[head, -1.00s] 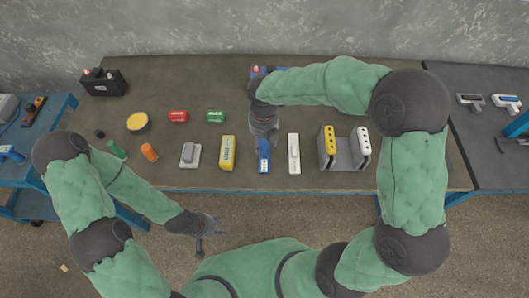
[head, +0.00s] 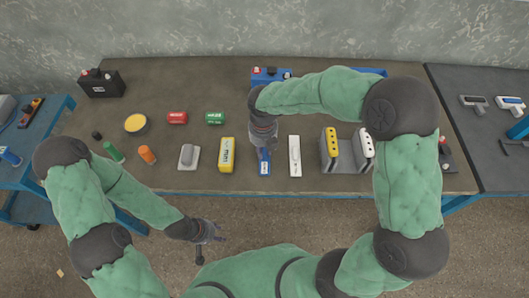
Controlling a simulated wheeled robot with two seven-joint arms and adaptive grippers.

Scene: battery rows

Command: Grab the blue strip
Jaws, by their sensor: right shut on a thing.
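The blue strip (head: 264,168) lies on the brown table, between a yellow block (head: 227,155) and a white strip (head: 295,156). My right gripper (head: 264,148) points down over its far end and is shut on it; the fingertips and that end are largely hidden by the wrist. The near end of the strip shows, with a small white label. I cannot tell whether the strip is lifted off the table. My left gripper (head: 209,238) hangs in front of the table over the floor, empty, with its fingers apart.
A grey holder (head: 346,155) with two upright strips, yellow and white, stands to the right. A grey-white device (head: 188,156) lies left of the yellow block. A blue battery (head: 270,76) stands behind my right arm.

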